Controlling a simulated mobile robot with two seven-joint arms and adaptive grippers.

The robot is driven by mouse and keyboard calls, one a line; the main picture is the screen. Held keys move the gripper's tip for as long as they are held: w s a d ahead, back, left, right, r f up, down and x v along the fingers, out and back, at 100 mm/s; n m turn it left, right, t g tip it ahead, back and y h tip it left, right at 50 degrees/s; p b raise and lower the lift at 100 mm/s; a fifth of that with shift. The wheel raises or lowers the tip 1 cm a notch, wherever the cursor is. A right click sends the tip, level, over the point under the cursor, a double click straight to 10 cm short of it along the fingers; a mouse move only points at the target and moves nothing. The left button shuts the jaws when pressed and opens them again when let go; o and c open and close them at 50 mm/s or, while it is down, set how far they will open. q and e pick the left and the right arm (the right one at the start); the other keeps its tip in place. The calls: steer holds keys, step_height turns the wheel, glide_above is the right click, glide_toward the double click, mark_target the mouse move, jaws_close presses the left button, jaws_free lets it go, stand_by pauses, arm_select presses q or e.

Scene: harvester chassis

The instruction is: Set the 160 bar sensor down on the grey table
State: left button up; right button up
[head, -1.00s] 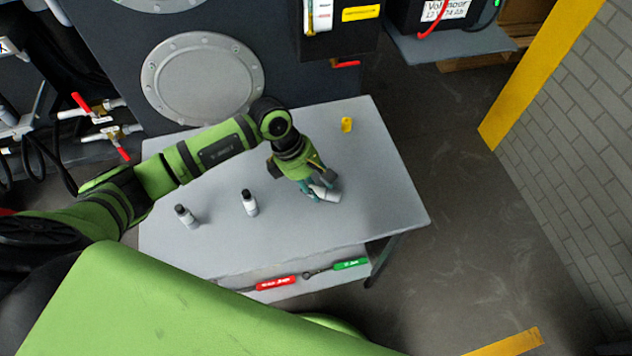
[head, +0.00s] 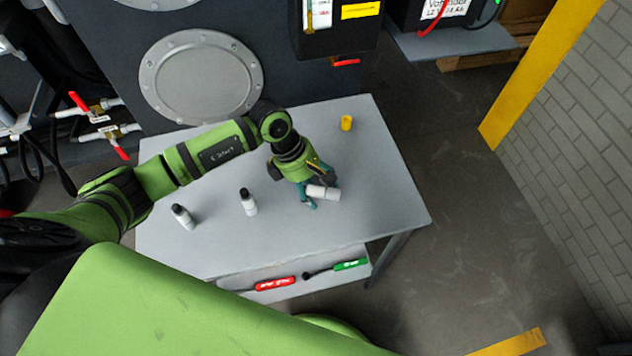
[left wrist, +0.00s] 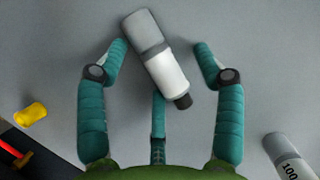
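A white and grey sensor with a dark end (head: 326,192) is at my left gripper (head: 313,187), low over the right part of the grey table (head: 370,215). The left wrist view shows this sensor (left wrist: 158,62) tipped on its side between the spread teal fingers of the gripper (left wrist: 159,47). Gaps show beside it, so the fingers look open. It seems to lie on the table, and its label is not readable. My right gripper is not in view.
A sensor marked 100 (left wrist: 288,154) shows in the left wrist view. A yellow cup-like part (head: 346,123) is at the back. Red (head: 275,284) and green (head: 350,264) tools lie on the lower shelf.

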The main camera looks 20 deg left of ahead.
arm_select(q)
steer(key=shift+s+a, duration=0.1)
steer(key=v, duration=1.2)
steer(key=shift+r, duration=0.1)
